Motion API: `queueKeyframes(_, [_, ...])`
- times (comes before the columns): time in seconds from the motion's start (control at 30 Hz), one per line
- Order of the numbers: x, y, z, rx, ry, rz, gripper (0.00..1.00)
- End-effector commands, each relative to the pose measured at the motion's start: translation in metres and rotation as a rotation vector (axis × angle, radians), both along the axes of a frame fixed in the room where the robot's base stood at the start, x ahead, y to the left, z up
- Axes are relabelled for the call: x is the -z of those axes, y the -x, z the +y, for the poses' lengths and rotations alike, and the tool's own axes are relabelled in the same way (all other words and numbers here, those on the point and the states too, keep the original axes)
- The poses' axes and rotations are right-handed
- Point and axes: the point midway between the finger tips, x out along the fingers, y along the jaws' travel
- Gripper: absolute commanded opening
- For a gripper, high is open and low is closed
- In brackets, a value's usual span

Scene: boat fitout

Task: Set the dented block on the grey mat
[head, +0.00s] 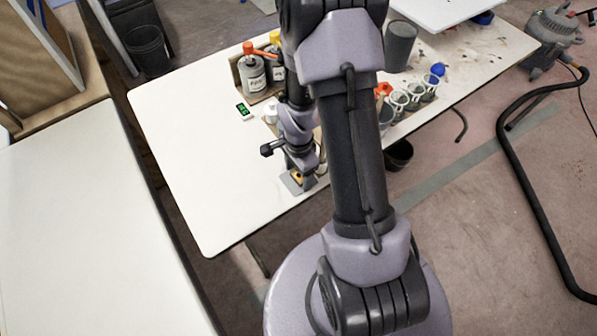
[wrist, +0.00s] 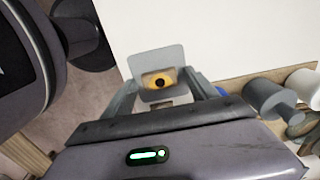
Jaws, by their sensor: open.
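My gripper (wrist: 157,88) is open, with one finger on each side of the block. The picture does not clearly show whether the fingers touch it. In the head view a bit of the orange block (head: 297,176) shows at my gripper (head: 301,178), low over the grey mat (head: 288,185) at the table's front edge. My arm hides part of this area.
The white table (head: 200,150) is clear to the left. Bottles (head: 252,75) stand behind my gripper, and several cups (head: 413,96) stand to the right. A small device with a green display (head: 243,110) lies on the table. A dark bin (head: 398,154) is below the edge.

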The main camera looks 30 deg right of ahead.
Motion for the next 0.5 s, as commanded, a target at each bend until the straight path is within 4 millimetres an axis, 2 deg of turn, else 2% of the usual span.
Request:
queueKeyframes(0.13, [-0.015, -0.001, 0.0, 0.0, 0.001, -0.002, 0.68])
queueKeyframes(0.4, [-0.093, -0.001, 0.0, 0.0, 0.001, -0.004, 0.68])
queueKeyframes(0.5, [-0.112, -0.001, 0.0, 0.001, 0.001, -0.002, 0.68])
